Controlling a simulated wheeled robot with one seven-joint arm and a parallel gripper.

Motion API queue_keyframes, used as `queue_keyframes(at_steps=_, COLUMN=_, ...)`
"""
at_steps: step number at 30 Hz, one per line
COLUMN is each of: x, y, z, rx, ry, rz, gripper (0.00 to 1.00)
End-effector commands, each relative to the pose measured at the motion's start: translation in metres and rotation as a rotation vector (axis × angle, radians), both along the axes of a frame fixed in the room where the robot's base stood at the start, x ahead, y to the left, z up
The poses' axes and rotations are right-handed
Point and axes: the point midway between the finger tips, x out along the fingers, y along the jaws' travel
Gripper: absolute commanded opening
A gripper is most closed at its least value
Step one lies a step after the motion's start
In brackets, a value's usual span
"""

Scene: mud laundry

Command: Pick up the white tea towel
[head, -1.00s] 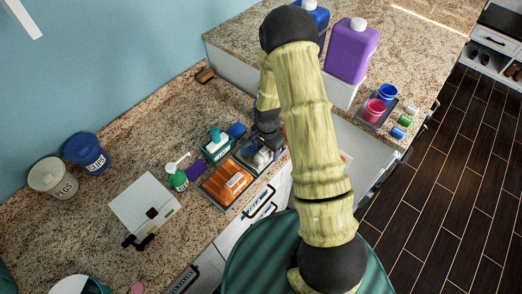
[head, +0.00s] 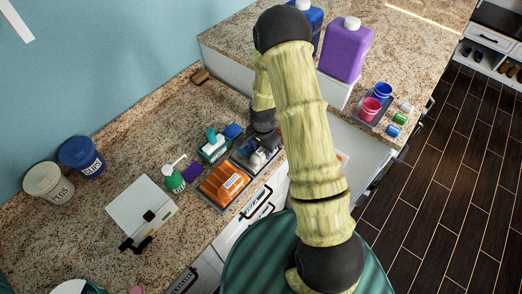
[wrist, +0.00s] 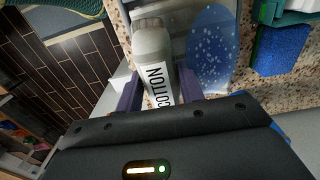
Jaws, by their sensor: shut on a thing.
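The white tea towel (wrist: 152,48) looks like a greyish-white roll with a white band lettered COTTON in the wrist view. My gripper (wrist: 160,86) is shut on it, one dark finger on each side. In the head view the towel (head: 258,159) is a small pale shape under my gripper (head: 262,146), at the dark tray on the counter. The arm and fingers hide part of it. I cannot tell whether it touches the tray.
A blue speckled oval (wrist: 211,46) lies close beside the towel. An orange pack (head: 224,184), a green pump bottle (head: 174,179) and a teal-topped box (head: 215,146) stand nearby. A purple jug (head: 345,50) stands on the raised counter behind.

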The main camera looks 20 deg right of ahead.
Motion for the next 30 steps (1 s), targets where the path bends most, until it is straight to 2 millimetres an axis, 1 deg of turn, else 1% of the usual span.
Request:
queue_keyframes(at_steps=5, x=0.001, y=0.000, z=0.012, rx=0.000, ry=-0.003, rz=0.000, gripper=0.14)
queue_keyframes(at_steps=8, x=0.001, y=0.000, z=0.024, rx=0.000, ry=-0.005, rz=0.001, gripper=0.14)
queue_keyframes(at_steps=15, x=0.002, y=0.000, z=0.064, rx=-0.001, ry=-0.007, rz=0.000, gripper=0.14)
queue_keyframes(at_steps=21, x=0.001, y=0.000, z=0.090, rx=-0.001, ry=-0.004, rz=-0.001, gripper=0.14)
queue_keyframes(at_steps=25, x=0.000, y=0.000, z=0.097, rx=0.000, ry=-0.001, rz=0.000, gripper=0.14)
queue_keyframes(at_steps=30, x=0.000, y=0.000, z=0.099, rx=0.000, ry=0.000, rz=0.000, gripper=0.14)
